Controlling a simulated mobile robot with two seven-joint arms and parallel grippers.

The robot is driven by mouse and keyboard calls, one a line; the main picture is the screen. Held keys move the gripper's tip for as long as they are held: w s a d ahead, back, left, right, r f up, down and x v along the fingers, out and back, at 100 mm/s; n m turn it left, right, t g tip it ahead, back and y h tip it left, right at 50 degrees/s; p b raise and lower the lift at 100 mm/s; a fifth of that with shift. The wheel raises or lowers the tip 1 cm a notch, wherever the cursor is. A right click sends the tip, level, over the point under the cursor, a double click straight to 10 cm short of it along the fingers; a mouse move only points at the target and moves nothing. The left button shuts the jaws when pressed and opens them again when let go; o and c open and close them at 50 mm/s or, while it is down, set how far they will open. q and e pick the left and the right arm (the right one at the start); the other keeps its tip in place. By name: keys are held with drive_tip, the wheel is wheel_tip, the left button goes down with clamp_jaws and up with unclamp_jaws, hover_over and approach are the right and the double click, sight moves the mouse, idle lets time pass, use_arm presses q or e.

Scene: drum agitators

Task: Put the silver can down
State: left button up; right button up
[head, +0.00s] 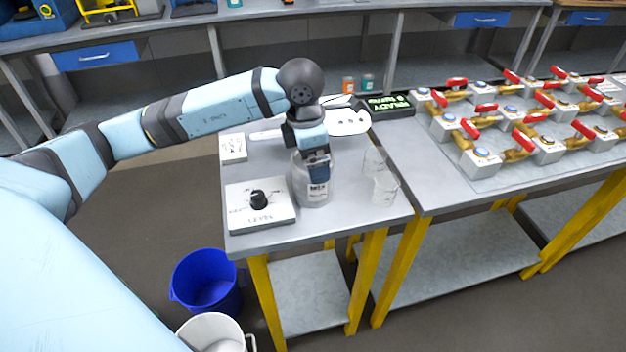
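The silver can (302,190), a pale grey cylinder with a printed label, is upright over the middle of the small grey table (280,234). My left gripper (317,172) points down at the can from above and appears shut on its upper part; the fingers hide some of the can. I cannot tell whether the can's base touches the table or is just above it. My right gripper is not in view.
A white panel with a black knob (259,199) lies left of the can. Clear beakers (384,189) stand close on its right. A green-lit display (388,105) and red-handled valves (485,120) are further right. A blue bucket (205,283) stands on the floor.

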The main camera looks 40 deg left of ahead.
use_arm(q)
wheel_tip(320, 180, down, 4)
drive_tip(key=shift+w+d+r, duration=0.1)
drive_tip(key=shift+w+r, duration=0.05)
drive_tip(key=c, duration=0.8)
drive_tip(key=shift+r, duration=0.15)
drive_tip(key=shift+c, duration=0.2)
